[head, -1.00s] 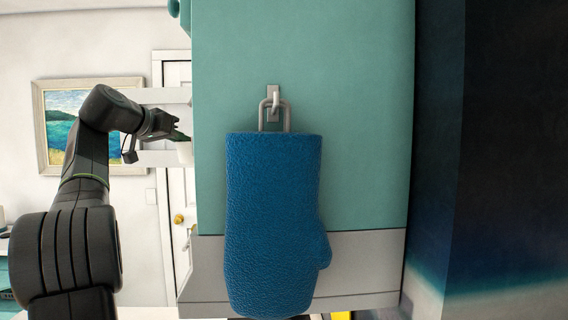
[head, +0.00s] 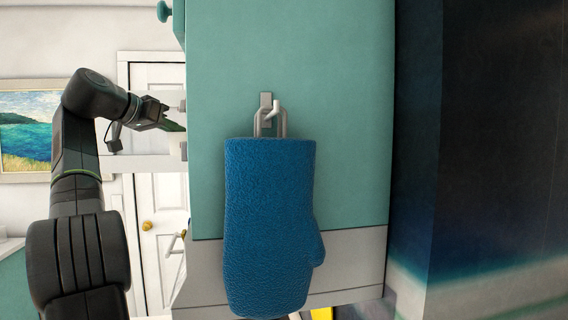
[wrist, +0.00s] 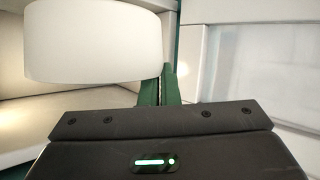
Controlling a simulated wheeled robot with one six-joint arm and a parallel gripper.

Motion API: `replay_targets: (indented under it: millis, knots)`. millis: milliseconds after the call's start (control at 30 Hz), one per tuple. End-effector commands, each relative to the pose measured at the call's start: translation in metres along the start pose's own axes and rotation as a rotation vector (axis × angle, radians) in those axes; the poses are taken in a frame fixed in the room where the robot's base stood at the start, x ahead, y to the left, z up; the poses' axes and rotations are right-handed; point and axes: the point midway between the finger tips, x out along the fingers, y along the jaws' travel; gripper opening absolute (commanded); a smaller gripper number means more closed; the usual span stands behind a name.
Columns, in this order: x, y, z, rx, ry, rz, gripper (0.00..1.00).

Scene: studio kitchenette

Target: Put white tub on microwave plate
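The white tub (wrist: 95,42) fills the upper left of the wrist view, close to the camera. The green fingers of my gripper (wrist: 161,88) are close together at its lower right edge and appear to pinch its wall. In the head view my gripper (head: 182,127) is at the left edge of the teal cabinet side, and a small part of the tub (head: 177,147) shows just below the fingers. The cabinet hides the rest. The microwave plate is not recognisable in either view.
A teal cabinet side (head: 330,80) stands close in front, with a blue oven mitt (head: 268,220) hanging from a hook (head: 267,105). A dark tall surface (head: 480,130) is at the right. A painting (head: 25,130) and a white door (head: 160,220) are behind my arm.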

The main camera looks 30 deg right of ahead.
Motion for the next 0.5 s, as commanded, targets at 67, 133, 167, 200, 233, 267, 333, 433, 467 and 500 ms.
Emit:
replay_targets:
  millis: [67,133,167,200,233,267,333,433,467,500]
  knots:
    - [0.007,0.009,-0.002,0.003,0.001,0.000,0.00]
    - [0.019,0.022,-0.004,0.004,0.001,0.001,0.00]
    - [0.025,0.028,-0.006,0.004,0.001,0.002,0.00]
    - [0.033,0.036,-0.008,0.005,0.001,0.003,0.00]
    - [0.038,0.042,-0.010,0.005,0.001,0.002,0.00]
    - [0.044,0.048,-0.011,0.004,0.000,0.004,0.00]
    - [0.057,0.061,-0.015,0.004,0.000,0.003,0.00]
    - [0.076,0.080,-0.020,0.004,0.000,0.003,0.00]
    - [0.081,0.086,-0.022,0.004,0.000,0.003,0.00]
    - [0.088,0.093,-0.024,0.004,0.001,0.004,0.00]
